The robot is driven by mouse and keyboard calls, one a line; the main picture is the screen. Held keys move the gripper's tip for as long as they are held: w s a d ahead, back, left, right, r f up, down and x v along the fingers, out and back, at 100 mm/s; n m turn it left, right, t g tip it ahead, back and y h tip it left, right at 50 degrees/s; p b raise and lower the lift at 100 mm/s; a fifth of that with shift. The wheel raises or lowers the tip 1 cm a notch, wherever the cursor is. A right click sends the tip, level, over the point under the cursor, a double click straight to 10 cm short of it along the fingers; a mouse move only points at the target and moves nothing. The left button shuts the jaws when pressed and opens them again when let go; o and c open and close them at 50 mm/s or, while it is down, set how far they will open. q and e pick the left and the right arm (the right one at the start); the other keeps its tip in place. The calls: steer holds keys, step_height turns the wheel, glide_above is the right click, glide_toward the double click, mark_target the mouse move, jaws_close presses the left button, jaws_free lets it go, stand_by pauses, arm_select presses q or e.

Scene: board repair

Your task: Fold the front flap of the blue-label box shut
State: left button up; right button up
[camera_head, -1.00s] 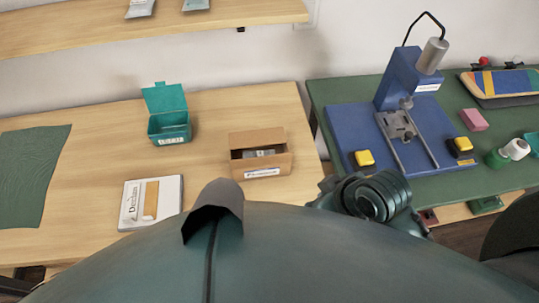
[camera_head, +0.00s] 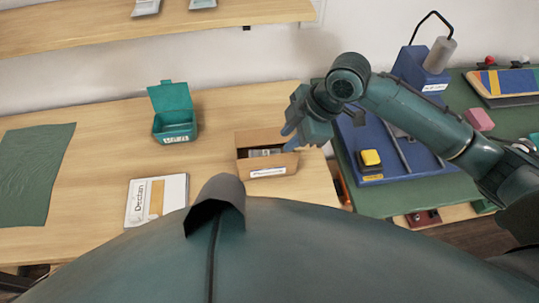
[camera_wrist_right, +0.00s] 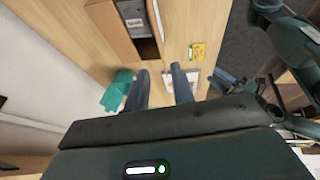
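The blue-label box (camera_head: 266,165) is a brown cardboard box on the wooden table, open at the top, with a grey item (camera_head: 264,152) inside. Its label is on the side towards me. My right gripper (camera_head: 289,138) is at the box's right end, over or beside its rim; I cannot tell whether it touches. In the right wrist view the fingers of my right gripper (camera_wrist_right: 158,84) stand apart with nothing between them, and the box (camera_wrist_right: 122,28) is at the top. Dark blue-grey parts right of the fingers may be my left gripper (camera_wrist_right: 224,80). The front flap's edge is not clear.
An open teal bin (camera_head: 174,122) stands behind left of the box. A white booklet (camera_head: 157,200) lies in front left. A green mat (camera_head: 34,170) lies at the far left. A green bench (camera_head: 385,196) with a blue fixture (camera_head: 375,135) is at the right. The table between is clear.

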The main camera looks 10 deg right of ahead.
mark_target(269, 157)
steer(key=x, duration=1.1)
steer(key=shift+a+p, duration=0.1)
steer(key=shift+p, duration=0.2)
steer(key=shift+c, duration=0.4)
jaws_close()
